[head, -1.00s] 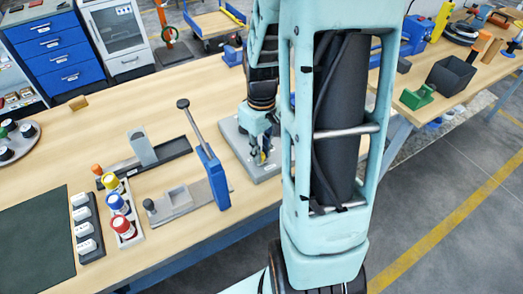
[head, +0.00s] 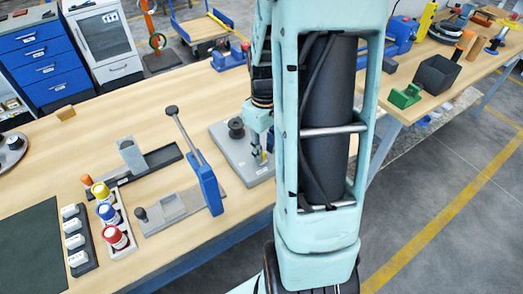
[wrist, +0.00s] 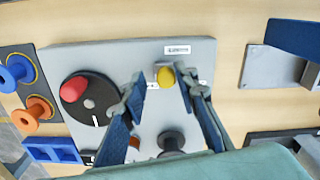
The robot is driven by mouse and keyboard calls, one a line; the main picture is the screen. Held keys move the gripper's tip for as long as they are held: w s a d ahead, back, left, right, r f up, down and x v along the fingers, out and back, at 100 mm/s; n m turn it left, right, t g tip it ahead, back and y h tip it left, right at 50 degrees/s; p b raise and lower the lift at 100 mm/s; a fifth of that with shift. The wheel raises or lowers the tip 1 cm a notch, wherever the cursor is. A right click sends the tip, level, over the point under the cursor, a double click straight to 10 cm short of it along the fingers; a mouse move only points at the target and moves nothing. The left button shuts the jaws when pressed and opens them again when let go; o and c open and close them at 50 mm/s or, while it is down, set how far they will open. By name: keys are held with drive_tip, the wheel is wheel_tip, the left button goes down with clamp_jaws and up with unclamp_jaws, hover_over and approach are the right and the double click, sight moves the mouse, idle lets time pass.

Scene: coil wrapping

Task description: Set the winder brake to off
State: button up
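The winder has a grey base plate (wrist: 230,60), also partly visible in the head view (head: 222,140). In the wrist view, a black disc (wrist: 92,97) with a red knob (wrist: 73,89) and a white index mark lies on its left. A yellow knob (wrist: 166,76) stands near the plate's upper middle, and a dark round post (wrist: 171,141) is lower down. My gripper (wrist: 163,83) is open, its two blue-padded fingers on either side of the yellow knob, with visible gaps. The labels are too small to read, so I cannot tell the brake's marked setting.
Bottles with coloured caps (head: 110,215) and a dark mat (head: 30,240) are farther left. Blue and orange spools (wrist: 35,112) show at the wrist view's left. Bare tabletop lies behind the winder.

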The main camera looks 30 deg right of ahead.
sight(264, 153)
drive_tip(key=shift+o, duration=0.3)
drive_tip(key=shift+a, duration=0.1)
wheel_tip(264, 153, up, 12)
idle(0.4)
idle(0.3)
